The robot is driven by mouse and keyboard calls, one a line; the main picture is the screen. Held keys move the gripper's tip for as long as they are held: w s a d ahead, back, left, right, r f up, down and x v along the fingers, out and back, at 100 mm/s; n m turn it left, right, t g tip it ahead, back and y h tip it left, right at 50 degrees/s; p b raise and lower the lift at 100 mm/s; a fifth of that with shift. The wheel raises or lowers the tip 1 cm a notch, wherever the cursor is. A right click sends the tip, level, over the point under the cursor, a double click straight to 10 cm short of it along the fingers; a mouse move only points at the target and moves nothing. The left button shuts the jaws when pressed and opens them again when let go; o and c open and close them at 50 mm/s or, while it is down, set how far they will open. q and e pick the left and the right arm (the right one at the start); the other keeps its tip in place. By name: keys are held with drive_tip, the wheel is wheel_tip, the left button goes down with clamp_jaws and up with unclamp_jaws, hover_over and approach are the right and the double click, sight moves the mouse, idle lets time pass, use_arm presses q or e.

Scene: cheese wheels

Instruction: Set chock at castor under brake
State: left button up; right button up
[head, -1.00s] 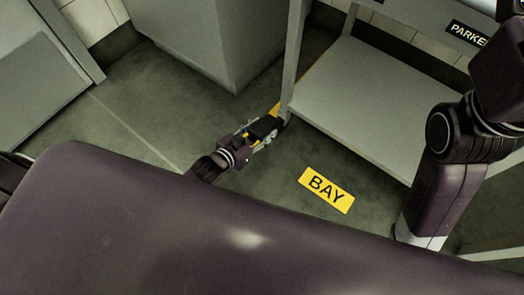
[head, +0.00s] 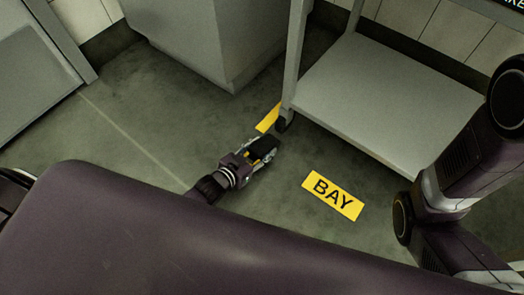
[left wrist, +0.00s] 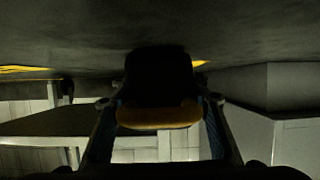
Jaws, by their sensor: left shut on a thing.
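The chock (head: 264,148) is a small black block with some yellow on it. My left gripper (head: 266,152) is shut on it, just short of the cart's near castor (head: 284,122), with a small gap in the head view. In the left wrist view the chock (left wrist: 158,116) shows as a dark shape with a yellow edge between both fingers. Whether it touches the floor I cannot tell. The castor is small and dark, under the cart's near leg. No brake can be made out. My right arm shows at the right, its gripper out of view.
The grey cart (head: 375,95) has a low shelf above the floor. A yellow strip (head: 268,118) lies on the floor beside the castor. A yellow BAY label (head: 333,195) lies to the right of my gripper. A grey cabinet (head: 225,45) stands behind. Floor at left is clear.

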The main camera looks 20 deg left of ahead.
use_arm(q)
drive_tip(key=shift+w, duration=0.1)
drive_tip(key=o, duration=1.5)
drive_tip(key=shift+f, duration=0.15)
drive_tip(key=shift+o, duration=0.2)
